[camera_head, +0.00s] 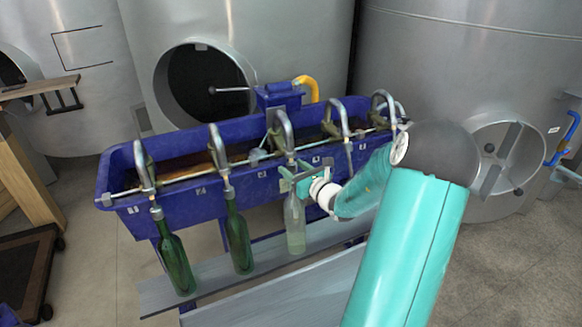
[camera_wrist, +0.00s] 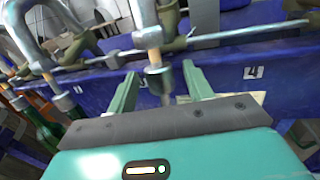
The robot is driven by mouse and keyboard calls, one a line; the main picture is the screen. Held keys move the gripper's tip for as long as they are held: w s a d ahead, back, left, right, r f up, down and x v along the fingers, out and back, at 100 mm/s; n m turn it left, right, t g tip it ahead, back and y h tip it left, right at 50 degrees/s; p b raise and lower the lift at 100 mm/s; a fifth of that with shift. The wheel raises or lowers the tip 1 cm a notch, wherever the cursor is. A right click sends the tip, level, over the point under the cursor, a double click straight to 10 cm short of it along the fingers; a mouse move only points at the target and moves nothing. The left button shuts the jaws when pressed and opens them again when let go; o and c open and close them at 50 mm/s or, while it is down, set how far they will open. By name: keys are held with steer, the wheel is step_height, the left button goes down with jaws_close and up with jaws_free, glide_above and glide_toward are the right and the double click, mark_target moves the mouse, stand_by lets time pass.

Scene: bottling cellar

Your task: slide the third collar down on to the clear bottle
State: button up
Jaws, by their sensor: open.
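The clear bottle (camera_head: 295,225) stands upright on the grey shelf below the third spout, part full of pale liquid. In the wrist view the collar (camera_wrist: 158,80) shows between my fingers, below a tan section of the spout. My gripper (camera_head: 292,179) is open at the bottle's neck, just below the collar. In the wrist view my gripper (camera_wrist: 160,74) has a finger each side, with gaps. The bottle's mouth is mostly hidden.
Two green bottles (camera_head: 174,262) (camera_head: 238,238) stand to the left under the first and second spouts. The blue trough (camera_head: 130,215) with its rail and several curved spouts is close behind my gripper. The grey shelf (camera_head: 205,272) runs beneath; steel tanks (camera_head: 470,60) stand behind.

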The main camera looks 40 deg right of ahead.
steer(key=shift+w, duration=0.8)
steer(key=c, duration=0.6)
steer(key=shift+s+f, duration=0.15)
steer(key=shift+f, duration=0.55)
steer(key=shift+s+f, duration=0.1)
steer(key=shift+f, duration=0.55)
steer(key=shift+c, duration=0.2)
steer(key=o, duration=0.6)
steer(key=shift+o, duration=0.2)
steer(key=s, duration=1.3)
steer(key=shift+s+a, duration=0.4)
steer(key=shift+a, duration=0.05)
